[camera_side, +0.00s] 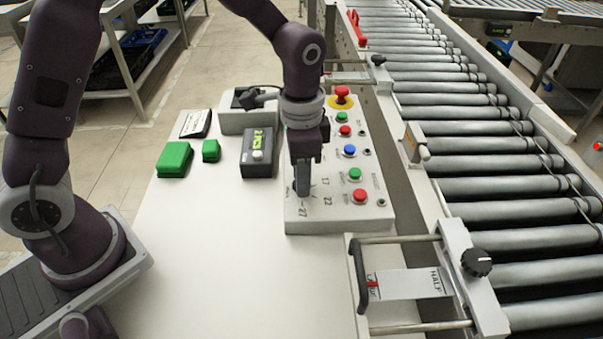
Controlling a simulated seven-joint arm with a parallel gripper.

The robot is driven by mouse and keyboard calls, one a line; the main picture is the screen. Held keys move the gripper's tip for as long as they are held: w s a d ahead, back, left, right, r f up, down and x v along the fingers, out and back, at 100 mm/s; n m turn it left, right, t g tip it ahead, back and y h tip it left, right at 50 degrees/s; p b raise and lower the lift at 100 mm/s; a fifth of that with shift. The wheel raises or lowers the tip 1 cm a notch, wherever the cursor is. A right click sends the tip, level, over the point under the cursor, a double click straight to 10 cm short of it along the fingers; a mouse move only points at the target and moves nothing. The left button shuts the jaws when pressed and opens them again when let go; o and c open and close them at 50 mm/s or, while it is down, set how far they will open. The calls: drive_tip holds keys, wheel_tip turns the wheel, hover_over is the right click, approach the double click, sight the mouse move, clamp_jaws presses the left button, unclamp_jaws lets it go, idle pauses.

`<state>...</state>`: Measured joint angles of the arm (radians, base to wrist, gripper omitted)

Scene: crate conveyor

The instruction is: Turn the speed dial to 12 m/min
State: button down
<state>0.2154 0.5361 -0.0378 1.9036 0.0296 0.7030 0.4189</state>
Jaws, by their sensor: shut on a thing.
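The control panel (340,219) is a light grey box on the white table, with dial numbers 17, 22 and 27 readable around its front left part. My gripper (303,190) points down over that part and is shut on the speed dial. The dial itself is mostly hidden by the fingers, so its pointer and setting cannot be read. The 12 mark cannot be made out.
Red, green and blue buttons (350,151) and a red emergency stop (342,94) stand close right of my gripper. A black display box (260,151) and green blocks (175,159) are left. The roller conveyor (490,145) runs along the right. The front table is clear.

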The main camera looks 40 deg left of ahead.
drive_tip(key=n, duration=0.5)
drive_tip(key=shift+n, duration=0.3)
drive_tip(key=n, duration=0.4)
drive_tip(key=shift+n, duration=0.3)
drive_tip(key=n, duration=0.4)
drive_tip(key=shift+w+n, duration=0.1)
drive_tip(key=shift+n, duration=2.3)
drive_tip(key=c, duration=1.1)
unclamp_jaws()
drive_tip(key=shift+o, duration=0.2)
